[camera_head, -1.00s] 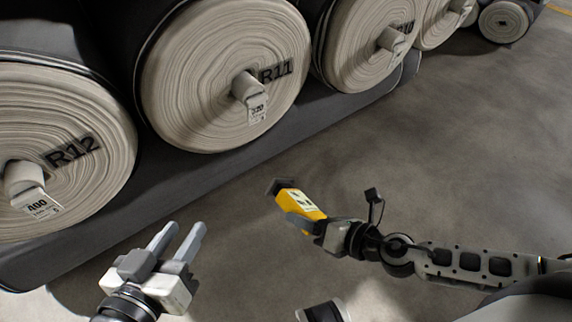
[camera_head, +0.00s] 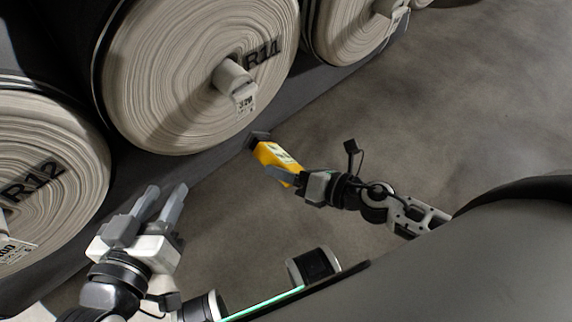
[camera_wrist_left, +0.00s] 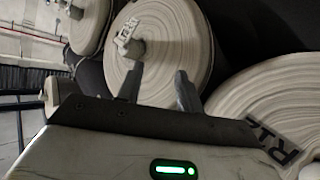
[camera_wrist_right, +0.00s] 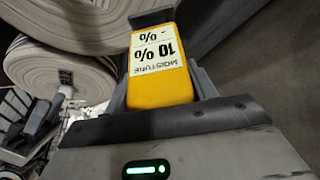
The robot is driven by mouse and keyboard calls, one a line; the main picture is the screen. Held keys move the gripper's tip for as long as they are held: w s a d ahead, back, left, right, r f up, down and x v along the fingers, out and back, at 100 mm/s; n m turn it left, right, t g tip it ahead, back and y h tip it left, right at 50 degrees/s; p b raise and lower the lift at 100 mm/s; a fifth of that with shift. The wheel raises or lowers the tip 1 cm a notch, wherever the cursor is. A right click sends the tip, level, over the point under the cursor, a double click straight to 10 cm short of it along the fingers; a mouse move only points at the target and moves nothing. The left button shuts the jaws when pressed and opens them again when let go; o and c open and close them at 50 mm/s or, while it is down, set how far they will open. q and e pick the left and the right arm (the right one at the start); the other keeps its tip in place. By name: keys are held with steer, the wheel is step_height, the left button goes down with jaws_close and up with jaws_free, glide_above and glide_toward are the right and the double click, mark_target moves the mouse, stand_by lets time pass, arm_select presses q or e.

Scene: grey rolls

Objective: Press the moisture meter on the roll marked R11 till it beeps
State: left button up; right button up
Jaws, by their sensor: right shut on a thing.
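The roll marked R11 (camera_head: 165,80) shows its pale layered end face in the head view, with a core stub (camera_head: 231,76) and a paper tag hanging from it. My right gripper (camera_head: 290,178) is shut on the yellow moisture meter (camera_head: 272,156), whose dark head points toward the lower edge of R11. The meter looks apart from the roll. In the right wrist view the meter (camera_wrist_right: 163,85) has a label reading "MOISTURE 10 %" and "- %", upside down. My left gripper (camera_head: 160,203) is open and empty, in front of the gap between R11 and R12.
The roll marked R12 (camera_head: 40,170) stands at the left, close to my left gripper. Another roll (camera_head: 345,30) stands right of R11. The rolls rest on a dark support. The concrete floor (camera_head: 450,100) at the right is clear.

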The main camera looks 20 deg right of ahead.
mark_target(266, 150)
steer(key=shift+s+r, duration=0.1)
steer(key=shift+w+a+r+p, duration=0.1)
steer(key=shift+w+a+p, duration=0.1)
steer(key=shift+w+p, duration=0.3)
steer(key=w, duration=0.1)
steer(key=w+a, duration=0.1)
steer(key=shift+w, duration=0.35)
arm_select(q)
steer(key=shift+s+a+f+g+y+p, duration=0.1)
steer(key=shift+a+f+g+y+p, duration=0.2)
steer(key=shift+f+g+p, duration=0.2)
arm_select(e)
steer(key=shift+w+a, duration=0.3)
steer(key=shift+w, duration=0.65)
arm_select(q)
steer(key=shift+w+r, duration=0.1)
steer(key=shift+w, duration=0.1)
steer(key=shift+s, duration=0.2)
arm_select(e)
steer(key=shift+w+a, duration=0.2)
steer(key=shift+w, duration=0.25)
arm_select(q)
steer(key=shift+w+r, duration=0.15)
steer(key=shift+r, duration=0.05)
arm_select(e)
steer(key=shift+w, duration=0.15)
